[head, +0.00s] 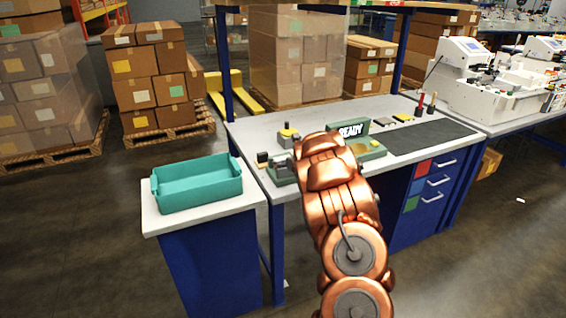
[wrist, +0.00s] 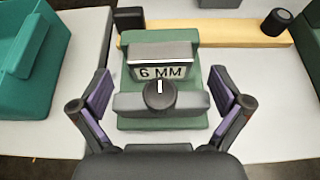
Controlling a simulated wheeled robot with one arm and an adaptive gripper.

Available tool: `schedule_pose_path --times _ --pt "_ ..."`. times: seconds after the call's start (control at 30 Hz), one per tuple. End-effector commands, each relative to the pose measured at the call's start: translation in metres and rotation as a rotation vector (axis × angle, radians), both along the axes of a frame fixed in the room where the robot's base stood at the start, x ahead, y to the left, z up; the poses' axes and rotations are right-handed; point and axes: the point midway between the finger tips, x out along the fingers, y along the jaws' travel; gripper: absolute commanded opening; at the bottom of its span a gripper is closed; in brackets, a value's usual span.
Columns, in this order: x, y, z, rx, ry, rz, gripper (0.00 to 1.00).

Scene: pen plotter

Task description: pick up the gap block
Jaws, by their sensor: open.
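In the wrist view a green stand (wrist: 188,136) carries a silver-edged block with a "6 MM" label (wrist: 160,71). Just in front of the label is a dark grey bar with a round knob (wrist: 160,94), which I take as the gap block. My gripper (wrist: 160,92) is open, with one purple-padded finger on each side of the bar and a visible gap to both its ends. The fingers seem not to touch it. In the head view my copper arm hides the gripper, and a green base (head: 281,174) shows left of the arm.
A teal bin (head: 197,187) stands on the side table at the left; it also shows in the wrist view (wrist: 32,70). A yellow bar (wrist: 225,34) with a black knob (wrist: 276,21) lies beyond the stand.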

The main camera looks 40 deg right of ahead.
Motion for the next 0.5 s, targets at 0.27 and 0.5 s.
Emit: schedule_pose_path --times 0.27,0.5 --pt "0.018 -0.006 -0.01 0.003 -0.002 0.001 1.0" --pt "0.023 -0.008 -0.012 -0.001 -0.003 0.0 1.0"
